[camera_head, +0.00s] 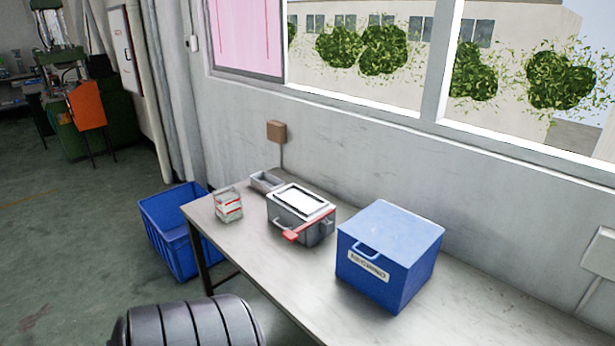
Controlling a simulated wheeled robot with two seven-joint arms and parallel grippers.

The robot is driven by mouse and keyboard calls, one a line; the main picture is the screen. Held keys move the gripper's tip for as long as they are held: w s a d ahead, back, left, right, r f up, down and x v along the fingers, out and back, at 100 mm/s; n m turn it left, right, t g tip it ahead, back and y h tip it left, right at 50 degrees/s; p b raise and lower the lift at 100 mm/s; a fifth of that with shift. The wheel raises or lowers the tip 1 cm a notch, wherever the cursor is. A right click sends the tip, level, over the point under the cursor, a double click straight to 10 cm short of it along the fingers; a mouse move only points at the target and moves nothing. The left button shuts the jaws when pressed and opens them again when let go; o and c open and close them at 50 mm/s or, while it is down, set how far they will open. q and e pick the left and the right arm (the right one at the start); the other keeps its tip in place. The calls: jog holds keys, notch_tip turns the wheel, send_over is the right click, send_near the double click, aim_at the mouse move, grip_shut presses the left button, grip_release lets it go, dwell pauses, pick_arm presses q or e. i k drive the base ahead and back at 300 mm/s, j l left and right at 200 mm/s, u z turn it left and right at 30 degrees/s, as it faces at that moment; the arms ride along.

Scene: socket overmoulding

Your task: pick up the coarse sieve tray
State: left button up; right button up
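A grey metal box (290,228) with side handles stands on the table, left of a blue box. A pale rectangular panel with a dark rim (299,199) lies on its top; I cannot tell whether this is the coarse sieve tray. Neither of my grippers is in view.
A large blue box (390,252) with a handle and label stands right on the table (455,300). A small red-and-white container (229,206) stands near the left end. A blue crate (165,235) is on the floor. A dark ribbed rounded object (185,325) is in front.

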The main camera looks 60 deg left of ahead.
aim_at(263, 182)
jog(key=j+u, duration=0.1)
jog(key=u, duration=3.55)
jog(key=i+u, duration=0.2)
jog(key=i, duration=3.05)
jog(key=i+z, duration=0.25)
jog(key=i, duration=0.15)
jog(key=i+j+z, duration=0.4)
jog(key=i+z, duration=0.15)
jog(key=i, duration=0.15)
jog(key=z, duration=1.9)
